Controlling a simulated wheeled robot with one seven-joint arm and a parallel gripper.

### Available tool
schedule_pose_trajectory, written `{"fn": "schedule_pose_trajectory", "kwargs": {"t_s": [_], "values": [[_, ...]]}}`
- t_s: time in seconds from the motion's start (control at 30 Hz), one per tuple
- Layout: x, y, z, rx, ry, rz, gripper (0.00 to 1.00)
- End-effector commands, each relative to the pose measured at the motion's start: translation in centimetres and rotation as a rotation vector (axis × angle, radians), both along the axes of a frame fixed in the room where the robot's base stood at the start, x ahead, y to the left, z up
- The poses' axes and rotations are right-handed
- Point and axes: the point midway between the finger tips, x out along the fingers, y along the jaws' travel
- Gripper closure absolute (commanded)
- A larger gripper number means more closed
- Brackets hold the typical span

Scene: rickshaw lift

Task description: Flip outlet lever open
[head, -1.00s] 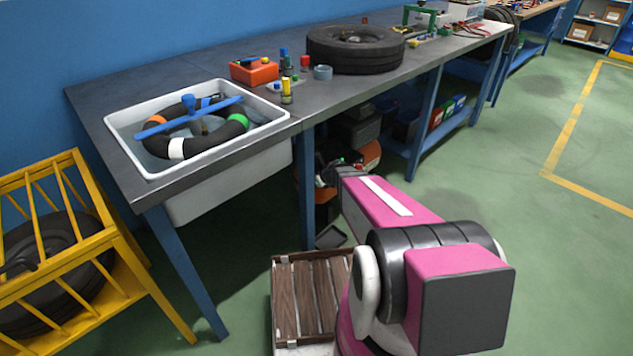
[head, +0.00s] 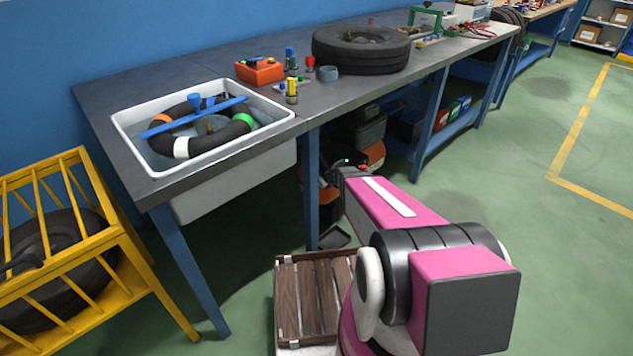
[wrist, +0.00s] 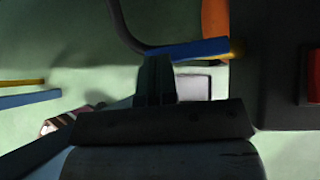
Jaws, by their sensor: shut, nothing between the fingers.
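In the wrist view, a blue bar (wrist: 190,48) with a brass-yellow end lies beside an orange surface; it looks like the outlet lever. My gripper (wrist: 157,78) is shut and empty, its dark fingers just below the blue bar's left part. I cannot tell whether they touch. In the head view, the orange compressor-like machine (head: 372,158) sits under the bench, partly behind my arm. My gripper's fingers and the lever are too small and covered to make out there.
The workbench (head: 230,124) stands above, with blue legs (head: 311,190) close to my arm. A yellow cage (head: 130,270) with a tyre is at left. Green floor at right is clear.

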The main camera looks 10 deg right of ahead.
Motion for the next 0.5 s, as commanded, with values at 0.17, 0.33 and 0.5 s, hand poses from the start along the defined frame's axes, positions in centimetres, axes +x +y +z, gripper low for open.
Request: {"fn": "schedule_pose_trajectory", "kwargs": {"t_s": [0.17,0.33,0.5], "values": [[0.01,-0.01,0.00,0.000,0.000,0.000,1.00],[0.18,-0.27,-0.02,0.000,0.000,0.000,1.00],[0.56,-0.86,-0.03,-0.001,0.000,-0.001,1.00]]}}
